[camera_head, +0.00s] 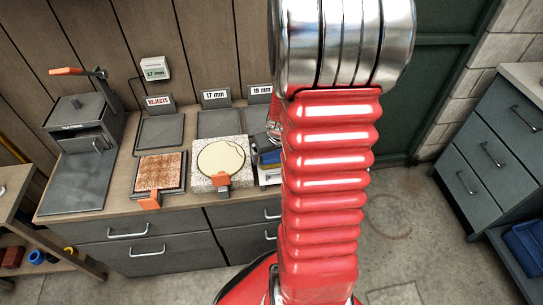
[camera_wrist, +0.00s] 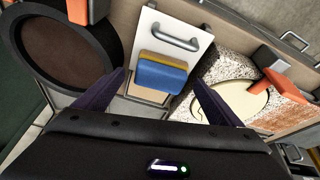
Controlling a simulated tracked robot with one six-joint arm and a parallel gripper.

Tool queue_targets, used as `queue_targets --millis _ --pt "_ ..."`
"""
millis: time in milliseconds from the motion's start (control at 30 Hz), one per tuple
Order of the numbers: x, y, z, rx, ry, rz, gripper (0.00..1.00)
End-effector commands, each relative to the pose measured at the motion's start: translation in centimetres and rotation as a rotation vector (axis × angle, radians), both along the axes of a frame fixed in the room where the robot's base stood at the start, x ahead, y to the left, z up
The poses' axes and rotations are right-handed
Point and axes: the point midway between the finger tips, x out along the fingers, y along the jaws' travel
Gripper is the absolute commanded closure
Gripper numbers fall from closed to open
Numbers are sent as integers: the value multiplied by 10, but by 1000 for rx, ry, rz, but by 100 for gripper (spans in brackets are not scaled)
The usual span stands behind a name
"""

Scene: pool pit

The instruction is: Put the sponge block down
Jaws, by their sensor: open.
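The sponge block (camera_wrist: 162,72), blue with a yellow layer, rests against a white plate with a metal handle (camera_wrist: 178,30) in the wrist view. A tan edge shows below the block. In the head view a blue piece (camera_head: 269,157) shows beside my red arm, mostly hidden by it. My gripper (camera_wrist: 158,78) is open. Its dark fingers stand apart, one to each side of the block as the wrist view looks, with gaps between them and it. I cannot tell how far the block lies beyond the fingertips. The head view hides my gripper behind the arm.
A speckled slab with a pale disc (camera_head: 222,157) and an orange clamp lies left of the arm. Beyond are a rust-brown plate (camera_head: 158,172), empty trays labelled REJECTS, 17 mm and 19 mm, and a grey lever press (camera_head: 84,122). The wrist view shows a round dark container (camera_wrist: 58,48).

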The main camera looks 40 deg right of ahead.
Motion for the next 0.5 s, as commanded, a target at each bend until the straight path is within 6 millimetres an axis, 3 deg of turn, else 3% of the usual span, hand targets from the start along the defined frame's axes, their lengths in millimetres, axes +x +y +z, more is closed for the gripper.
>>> queue_targets --millis 500 --pt "-17 8 52 -2 -1 -2 11"
